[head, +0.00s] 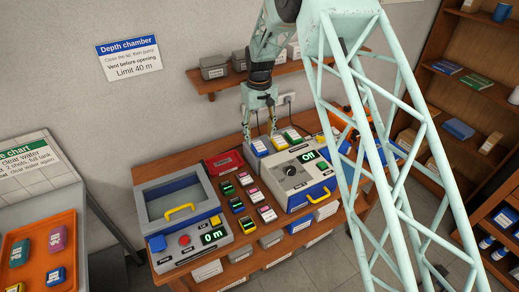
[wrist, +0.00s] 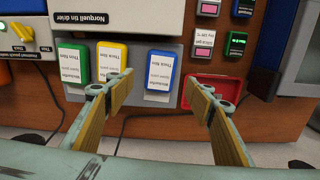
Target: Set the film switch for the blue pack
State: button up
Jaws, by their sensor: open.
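The blue pack (head: 259,146) stands at the left of a row behind the white machine, beside a yellow pack (head: 278,140) and a green pack (head: 292,134). My gripper (head: 260,136) is above the blue pack. In the wrist view my gripper (wrist: 158,80) is open, with one fingertip on each side of the blue pack (wrist: 160,62) in the picture; contact cannot be told. The pack's white label is upside down and its small print is unclear. A yellow knob or lever (wrist: 16,30) shows on a panel at far left; I cannot tell if it is the film switch.
The white machine (head: 297,172) has a dark knob and a green display. The lidded chamber (head: 178,200) stands left, with several small packs between. A red tray (head: 223,162) lies behind them, and right of my gripper in the wrist view (wrist: 222,88). My lattice column hides the bench's right.

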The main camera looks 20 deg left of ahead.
aim_at(260, 146)
jog(key=shift+f, duration=0.1)
jog(key=shift+d+f+p, duration=0.1)
jog(key=shift+f+p, duration=0.3)
jog(key=shift+f, duration=2.1)
jog(key=shift+c, duration=0.9)
jog(key=c, duration=0.8)
